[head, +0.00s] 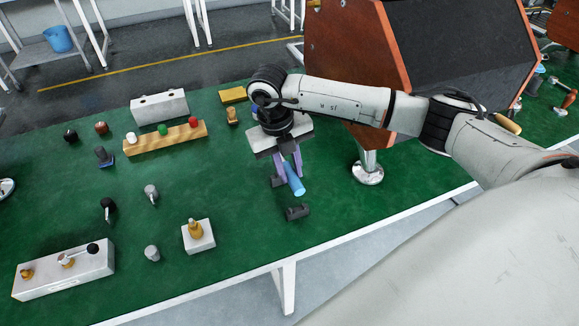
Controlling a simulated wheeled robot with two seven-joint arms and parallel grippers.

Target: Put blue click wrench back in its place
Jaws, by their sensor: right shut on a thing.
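My right gripper (288,171) reaches down over the green table, its purple fingers pointing at the tabletop. It is shut on the blue click wrench (296,184), whose light blue handle slants down and to the right from between the fingers. The upper part of the wrench is hidden by the gripper. I cannot tell whether the handle's lower end touches the table. A small dark grey block (297,212) stands just in front of the wrench, and another dark piece (277,181) shows beside the left finger. My left gripper is out of view.
A wooden rack (165,139) with coloured knobs and a grey block (159,106) stand left of the gripper. A white block with a brass fitting (198,237) is front left. A metal post (367,170) carries the orange-sided panel (350,60) at right. Green table (235,190) is bare between them.

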